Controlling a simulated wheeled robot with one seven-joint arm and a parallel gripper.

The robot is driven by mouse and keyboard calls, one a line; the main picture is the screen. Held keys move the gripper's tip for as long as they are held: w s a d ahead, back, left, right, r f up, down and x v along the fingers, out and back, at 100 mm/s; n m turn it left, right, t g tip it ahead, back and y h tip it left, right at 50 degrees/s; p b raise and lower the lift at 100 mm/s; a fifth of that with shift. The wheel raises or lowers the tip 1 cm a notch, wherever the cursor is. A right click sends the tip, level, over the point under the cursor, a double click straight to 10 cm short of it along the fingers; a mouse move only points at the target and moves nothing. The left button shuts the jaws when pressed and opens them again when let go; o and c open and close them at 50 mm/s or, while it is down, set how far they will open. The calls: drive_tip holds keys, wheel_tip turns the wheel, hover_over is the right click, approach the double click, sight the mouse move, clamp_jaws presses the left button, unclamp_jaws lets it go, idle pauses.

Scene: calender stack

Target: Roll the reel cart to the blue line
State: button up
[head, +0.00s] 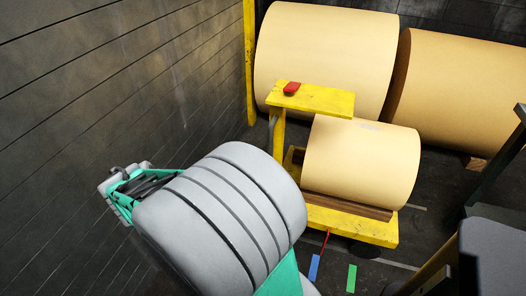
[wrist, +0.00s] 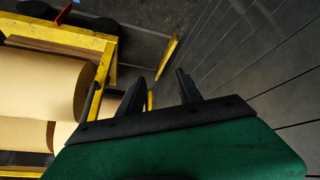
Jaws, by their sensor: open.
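The reel cart (head: 375,232) is a low yellow cart carrying a tan paper reel (head: 360,165). A yellow upright at its left end bears a yellow top plate (head: 325,99) with a red piece (head: 291,89) on it. A red pointer (head: 325,242) sticks out from its near side. The blue line (head: 314,268) is a short floor mark near the pointer. In the wrist view, my gripper (wrist: 162,74) is open, its dark fingers apart. The cart (wrist: 75,38) is to their left. I cannot make out the fingers in the head view.
A green floor mark (head: 351,278) is right of the blue one. Large tan reels (head: 325,50) stand behind the cart. A dark plank wall (head: 90,80) closes the left side. A grey-topped object (head: 495,245) is at the right front.

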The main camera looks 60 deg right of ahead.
drive_tip(key=s+d+f+m+g+h+b, duration=0.1)
drive_tip(key=d+f+m+h, duration=0.1)
drive_tip(key=d, duration=0.4)
drive_tip(key=s+d+f+m+g+h+b, duration=0.1)
drive_tip(key=s+d+f+m+h, duration=0.15)
drive_tip(key=d, duration=0.45)
drive_tip(key=m+g+h+b, duration=0.2)
drive_tip(key=m+h+b, duration=0.2)
drive_tip(key=h, duration=0.4)
approach(269, 146)
drive_tip(key=d, duration=1.1)
drive_tip(key=shift+s, duration=0.35)
clamp_jaws()
drive_tip(key=shift+w, duration=0.1)
